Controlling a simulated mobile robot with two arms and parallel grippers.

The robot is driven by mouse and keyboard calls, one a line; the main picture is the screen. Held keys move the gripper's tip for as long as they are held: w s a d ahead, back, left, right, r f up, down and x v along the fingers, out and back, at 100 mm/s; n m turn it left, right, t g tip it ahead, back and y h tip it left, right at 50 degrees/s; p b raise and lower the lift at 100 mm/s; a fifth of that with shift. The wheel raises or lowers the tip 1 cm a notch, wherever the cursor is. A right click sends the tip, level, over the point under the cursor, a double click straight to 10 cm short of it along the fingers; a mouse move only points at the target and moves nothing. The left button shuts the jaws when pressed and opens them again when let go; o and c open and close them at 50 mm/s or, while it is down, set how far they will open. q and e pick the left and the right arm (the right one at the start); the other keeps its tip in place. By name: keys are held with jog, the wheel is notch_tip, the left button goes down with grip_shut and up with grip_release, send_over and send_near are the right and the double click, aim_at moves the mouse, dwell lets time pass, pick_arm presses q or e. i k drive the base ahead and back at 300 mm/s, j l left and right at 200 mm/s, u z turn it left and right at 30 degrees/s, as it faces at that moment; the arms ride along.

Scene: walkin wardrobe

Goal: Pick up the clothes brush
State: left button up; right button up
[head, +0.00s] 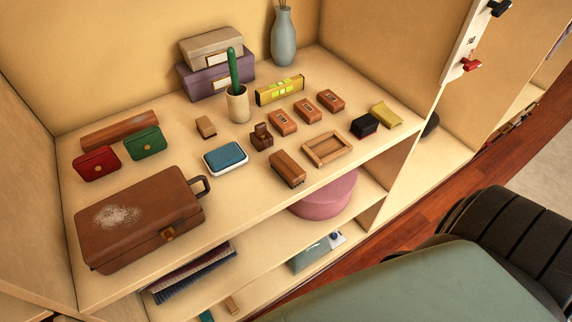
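A brown wooden block with what look like short dark bristles along its lower edge, probably the clothes brush (288,169), lies near the front edge of the upper shelf (240,207). A smaller tan and dark block (206,127) lies further back and could also be a brush; it is too small to tell. Nothing touches the larger block. Neither of my grippers is in view.
A blue-topped box (225,158), a small brown holder (262,137) and a shallow wooden tray (327,150) stand close around the larger block. A brown suitcase (140,220) fills the left front. A grey-green surface (430,290) covers the lower right.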

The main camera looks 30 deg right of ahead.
aim_at(285, 166)
jog(key=i+l+z, duration=0.1)
jog(key=z, duration=0.9)
